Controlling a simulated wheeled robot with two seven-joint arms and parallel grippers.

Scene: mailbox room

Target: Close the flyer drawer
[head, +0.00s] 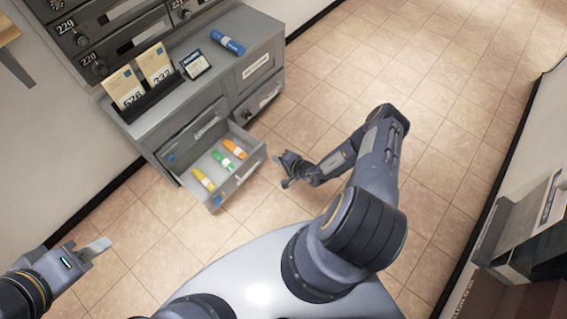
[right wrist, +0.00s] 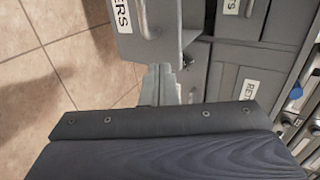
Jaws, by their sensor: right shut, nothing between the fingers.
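The flyer drawer (head: 243,178) is pulled well out of the grey cabinet (head: 205,85), low on its left side. Several items lie in it, including a yellow tube (head: 203,179), a green one (head: 222,159) and an orange one (head: 234,149). My right gripper (head: 287,172) is shut and empty, just right of the drawer front. In the right wrist view its fingers (right wrist: 158,84) are close to the edge of the drawer front (right wrist: 170,45), whose label reads "ERS"; contact cannot be told. My left gripper (head: 96,247) is low at the left, away from the drawer; its jaw opening is unclear.
The cabinet top holds a blue tube (head: 228,42), a small dark sign (head: 195,64) and a card holder (head: 148,100). Numbered mailboxes (head: 110,25) stand behind. A shelf unit (head: 520,225) is at the right. Tiled floor between is clear.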

